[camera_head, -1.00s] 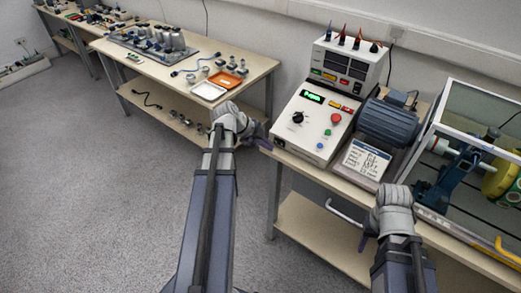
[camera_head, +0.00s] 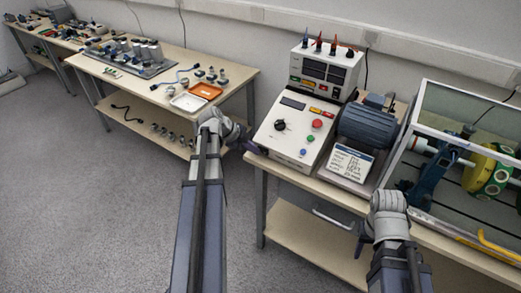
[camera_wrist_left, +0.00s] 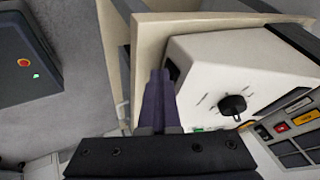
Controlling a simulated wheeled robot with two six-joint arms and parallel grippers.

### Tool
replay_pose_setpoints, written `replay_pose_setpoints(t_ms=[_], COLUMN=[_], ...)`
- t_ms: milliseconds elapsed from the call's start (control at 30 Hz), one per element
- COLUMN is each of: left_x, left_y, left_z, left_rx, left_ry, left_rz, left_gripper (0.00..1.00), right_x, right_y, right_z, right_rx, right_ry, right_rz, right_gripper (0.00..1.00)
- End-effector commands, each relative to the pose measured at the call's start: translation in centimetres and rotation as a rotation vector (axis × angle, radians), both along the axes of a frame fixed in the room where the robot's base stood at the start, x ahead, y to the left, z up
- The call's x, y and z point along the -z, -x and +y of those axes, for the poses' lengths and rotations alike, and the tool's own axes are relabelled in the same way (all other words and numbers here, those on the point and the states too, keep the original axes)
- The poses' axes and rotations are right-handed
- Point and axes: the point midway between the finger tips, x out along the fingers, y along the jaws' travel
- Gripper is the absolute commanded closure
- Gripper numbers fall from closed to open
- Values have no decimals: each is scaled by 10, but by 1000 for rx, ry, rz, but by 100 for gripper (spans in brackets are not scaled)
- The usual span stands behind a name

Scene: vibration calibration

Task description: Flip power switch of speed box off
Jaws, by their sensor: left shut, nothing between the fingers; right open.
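The speed box (camera_head: 290,135) is a white case on the right-hand table, with a black knob (camera_head: 280,125), red, blue and green buttons, and a dark display (camera_head: 293,103). It also fills the right of the left wrist view (camera_wrist_left: 210,65). A small dark part (camera_wrist_left: 173,70), which looks like the power switch, shows on the box's side beside my left fingertips. My left gripper (camera_head: 258,150) is shut and empty at the box's near left corner; its purple fingers (camera_wrist_left: 158,75) show in the wrist view. My right gripper (camera_head: 361,240) is open, low before the table's front edge.
A meter unit (camera_head: 325,68) with coloured plugs stands behind the box. A motor (camera_head: 368,125), a label plate (camera_head: 347,163) and a glass-walled rig (camera_head: 450,110) stand to the right. Another table (camera_head: 150,90) with trays stands at the left.

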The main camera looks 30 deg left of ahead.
Motion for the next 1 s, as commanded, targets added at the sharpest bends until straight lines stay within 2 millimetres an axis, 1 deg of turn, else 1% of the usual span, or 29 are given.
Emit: replay_pose_setpoints(t_ms=[267, 600, 1000], left_x=[0, 0, 0], left_y=[1, 7, 7], left_z=[-3, -15, -16], left_rx=[2, 2, 1], left_ry=[1, 0, 1], left_rz=[-1, 0, 1], left_gripper=[100, 100, 100], right_x=[0, 0, 0], right_y=[0, 0, 0], right_z=[0, 0, 0], right_rx=[0, 0, 0], right_ry=[0, 0, 0], right_rz=[0, 0, 0], right_gripper=[50, 50, 50])
